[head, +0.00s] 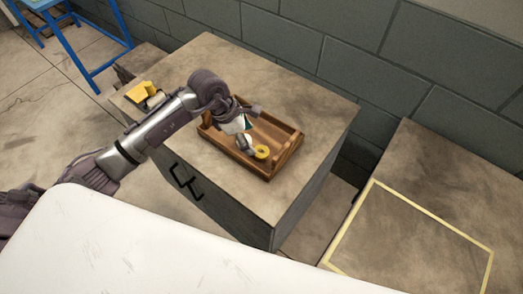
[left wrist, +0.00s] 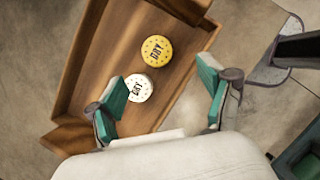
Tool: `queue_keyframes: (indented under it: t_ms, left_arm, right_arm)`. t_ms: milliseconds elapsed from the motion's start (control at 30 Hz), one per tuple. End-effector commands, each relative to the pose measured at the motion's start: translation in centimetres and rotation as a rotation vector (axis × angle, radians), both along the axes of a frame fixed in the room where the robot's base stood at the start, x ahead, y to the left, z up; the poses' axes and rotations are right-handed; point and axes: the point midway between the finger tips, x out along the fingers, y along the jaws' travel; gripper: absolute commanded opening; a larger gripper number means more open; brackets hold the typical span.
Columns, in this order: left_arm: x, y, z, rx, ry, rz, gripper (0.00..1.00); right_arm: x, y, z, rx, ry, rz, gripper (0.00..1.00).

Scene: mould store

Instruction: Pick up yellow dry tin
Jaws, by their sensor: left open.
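The yellow dry tin (left wrist: 156,50) is a round yellow tin with "DRY" on its lid, inside a wooden tray (left wrist: 82,75). It also shows in the head view (head: 262,152), near the tray's front end. A white tin (left wrist: 139,88), also marked "DRY", lies close beside it. My left gripper (left wrist: 163,95) is open above the tray, its green-padded fingers apart. The white tin is near its left finger, and the yellow tin is farther out beyond the fingertips. In the head view my left gripper (head: 247,128) partly hides the tray's inside. My right gripper is not in view.
The tray stands on a grey-brown cabinet top (head: 310,110) against a block wall (head: 290,45). A yellow and dark object (head: 144,94) sits at the cabinet's left. A yellow-taped square (head: 410,240) marks a lower surface at right. A blue stool (head: 85,35) stands back left.

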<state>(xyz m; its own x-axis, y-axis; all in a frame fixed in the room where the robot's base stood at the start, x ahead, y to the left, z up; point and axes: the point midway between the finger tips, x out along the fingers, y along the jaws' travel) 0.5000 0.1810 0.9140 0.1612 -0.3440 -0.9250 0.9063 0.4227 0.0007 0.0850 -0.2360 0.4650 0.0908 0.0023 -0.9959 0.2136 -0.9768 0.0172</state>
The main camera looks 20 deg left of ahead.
Motion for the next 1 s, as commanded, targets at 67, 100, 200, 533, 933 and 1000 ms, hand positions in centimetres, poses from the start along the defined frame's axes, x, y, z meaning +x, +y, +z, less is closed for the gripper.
queue_keyframes:
  t_ms: [67,100,200,533,933,1000]
  left_arm:
    - [0.2,-0.6,-1.2,-0.003,0.004,0.002,0.80]
    - [0.3,-0.8,-1.7,-0.004,0.003,0.000,0.80]
    - [0.5,-1.1,-2.6,-0.003,0.000,0.001,0.80]
    - [1.4,-2.2,-5.5,-0.005,0.005,0.003,0.80]
    - [1.8,-2.7,-7.8,-0.003,-0.001,0.001,0.80]
    - [1.8,-2.7,-7.8,-0.003,-0.001,0.001,0.75]
  right_arm:
    - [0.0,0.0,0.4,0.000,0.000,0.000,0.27]
    - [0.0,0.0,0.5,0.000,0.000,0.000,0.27]
    - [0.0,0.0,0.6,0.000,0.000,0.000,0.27]
    - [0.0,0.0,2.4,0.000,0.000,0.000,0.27]
    - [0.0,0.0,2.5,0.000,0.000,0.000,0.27]
    - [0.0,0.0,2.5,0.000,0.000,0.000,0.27]
